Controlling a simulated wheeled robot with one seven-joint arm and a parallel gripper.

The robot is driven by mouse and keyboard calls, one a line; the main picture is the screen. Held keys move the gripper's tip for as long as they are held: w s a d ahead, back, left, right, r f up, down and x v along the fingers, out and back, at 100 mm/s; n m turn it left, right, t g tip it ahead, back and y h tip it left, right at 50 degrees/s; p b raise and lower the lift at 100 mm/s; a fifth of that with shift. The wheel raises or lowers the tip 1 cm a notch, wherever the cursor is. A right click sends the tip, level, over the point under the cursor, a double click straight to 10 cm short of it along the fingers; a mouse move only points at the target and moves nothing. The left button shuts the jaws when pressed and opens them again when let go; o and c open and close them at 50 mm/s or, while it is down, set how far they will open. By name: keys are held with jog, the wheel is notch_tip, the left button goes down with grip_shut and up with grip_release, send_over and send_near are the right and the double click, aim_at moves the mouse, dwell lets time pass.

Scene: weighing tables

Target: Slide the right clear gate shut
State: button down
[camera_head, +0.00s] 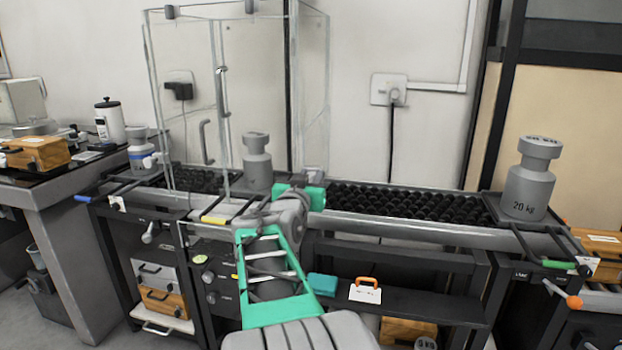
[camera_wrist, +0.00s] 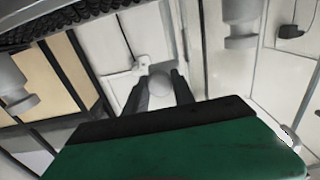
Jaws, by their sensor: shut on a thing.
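The clear enclosure has a clear pane on its right side (camera_head: 313,85), which seems to be the right gate. How far the gate stands open is hard to tell. My gripper (camera_head: 312,178) is at the lower end of this pane, beside the roller track. In the wrist view, my gripper's two dark fingers (camera_wrist: 160,98) close on a round pale grey handle (camera_wrist: 160,82), seemingly the gate's. My gripper's body hides the gate's lower edge in the head view.
A grey weight (camera_head: 257,160) stands inside the enclosure. A 20 kg weight (camera_head: 528,188) stands at the right end of the black roller track (camera_head: 405,203). A left-hand bar handle (camera_head: 206,140) hangs on the enclosure. The track between is clear.

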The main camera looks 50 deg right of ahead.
jog(key=c, duration=1.4)
grip_release()
jog(key=shift+f, duration=0.45)
jog(key=shift+o, duration=0.2)
jog(key=shift+r, duration=0.15)
jog(key=p+v, duration=0.1)
jog(key=v, duration=0.6)
jog(key=shift+s+a, duration=0.2)
jog(key=shift+a, duration=0.2)
jog(key=shift+p, duration=0.3)
